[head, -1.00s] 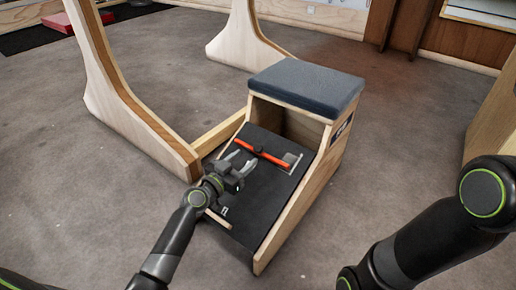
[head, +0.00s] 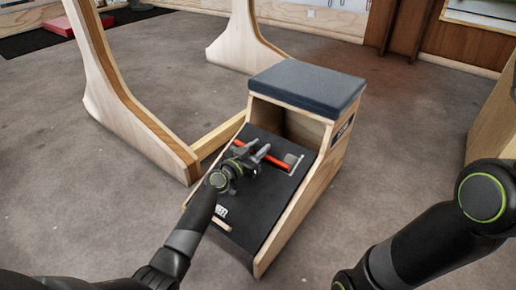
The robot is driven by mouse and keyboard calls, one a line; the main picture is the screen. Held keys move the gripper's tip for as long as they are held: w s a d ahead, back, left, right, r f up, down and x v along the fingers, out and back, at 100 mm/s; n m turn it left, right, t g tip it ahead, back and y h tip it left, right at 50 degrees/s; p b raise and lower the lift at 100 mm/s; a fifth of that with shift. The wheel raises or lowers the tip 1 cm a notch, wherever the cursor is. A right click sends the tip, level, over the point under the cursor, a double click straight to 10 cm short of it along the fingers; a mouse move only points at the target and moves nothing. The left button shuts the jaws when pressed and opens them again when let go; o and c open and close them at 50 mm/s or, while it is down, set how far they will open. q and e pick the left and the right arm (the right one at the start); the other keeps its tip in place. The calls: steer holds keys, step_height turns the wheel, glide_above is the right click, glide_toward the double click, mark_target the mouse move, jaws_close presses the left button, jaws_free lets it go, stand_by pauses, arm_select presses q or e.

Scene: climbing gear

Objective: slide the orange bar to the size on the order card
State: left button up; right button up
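The orange bar (head: 275,162) lies across the sloped black board (head: 256,203) of a wooden foot-rest box. My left gripper (head: 256,147) is over the bar's middle, its two grey fingers apart and pointing up the slope. It hides part of the bar; I cannot tell whether the fingers touch it. A small grey plate (head: 292,160) sits at the bar's right end. I cannot make out an order card. My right arm shows at the lower right, but its gripper is outside the view.
A dark grey padded seat (head: 306,86) tops the box above the board. A white-lettered label (head: 221,211) and a small wooden strip (head: 221,225) are on the lower board. A wooden frame (head: 125,100) stands left of the box.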

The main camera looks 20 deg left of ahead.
arm_select(q)
jaws_close()
steer(key=shift+w+d+r+b, duration=0.15)
steer(key=shift+w+d+b, duration=0.1)
steer(key=shift+w, duration=0.2)
steer(key=shift+w+d+r+b, duration=0.1)
steer(key=shift+w+r+b, duration=0.1)
steer(key=shift+w, duration=0.2)
steer(key=shift+w+d+r, duration=0.1)
steer(key=shift+w+r, duration=0.05)
steer(key=shift+w, duration=0.15)
steer(key=shift+o, duration=2.3)
jaws_free()
steer(key=shift+s, duration=0.1)
